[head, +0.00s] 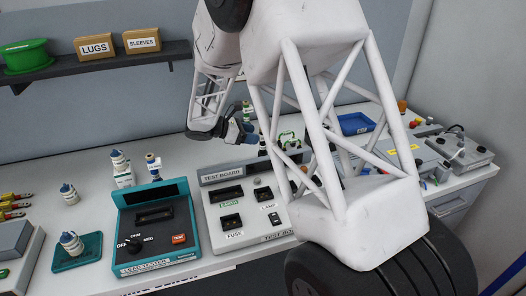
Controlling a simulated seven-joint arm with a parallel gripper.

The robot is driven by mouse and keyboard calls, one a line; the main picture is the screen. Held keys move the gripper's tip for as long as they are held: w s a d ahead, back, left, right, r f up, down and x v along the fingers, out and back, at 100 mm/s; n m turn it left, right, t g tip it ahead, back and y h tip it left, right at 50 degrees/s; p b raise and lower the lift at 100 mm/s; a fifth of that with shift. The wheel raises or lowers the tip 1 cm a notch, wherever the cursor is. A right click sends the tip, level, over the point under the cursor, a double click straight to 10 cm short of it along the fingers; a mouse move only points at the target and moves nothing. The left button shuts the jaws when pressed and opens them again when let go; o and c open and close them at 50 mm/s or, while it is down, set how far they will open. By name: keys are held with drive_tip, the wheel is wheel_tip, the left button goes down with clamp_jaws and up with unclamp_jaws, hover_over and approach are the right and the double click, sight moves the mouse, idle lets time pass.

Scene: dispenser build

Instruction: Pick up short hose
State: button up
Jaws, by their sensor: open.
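My gripper (250,138) is in the upper middle of the head view, above the back of the bench, pointing right. It is small here, and I see nothing held in it. I cannot pick out the short hose for certain. My own white arm covers much of the bench's right half.
A teal lead tester (155,222) and a grey test board (240,212) stand at the front. White bottles (119,163) stand to the left. A blue tray (356,123) and a grey device (466,152) are to the right. A dark shelf (100,64) runs along the wall.

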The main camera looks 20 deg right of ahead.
sight(263, 137)
drive_tip(key=shift+d, duration=0.15)
drive_tip(key=shift+x, duration=2.45)
drive_tip(key=shift+f, duration=0.2)
clamp_jaws()
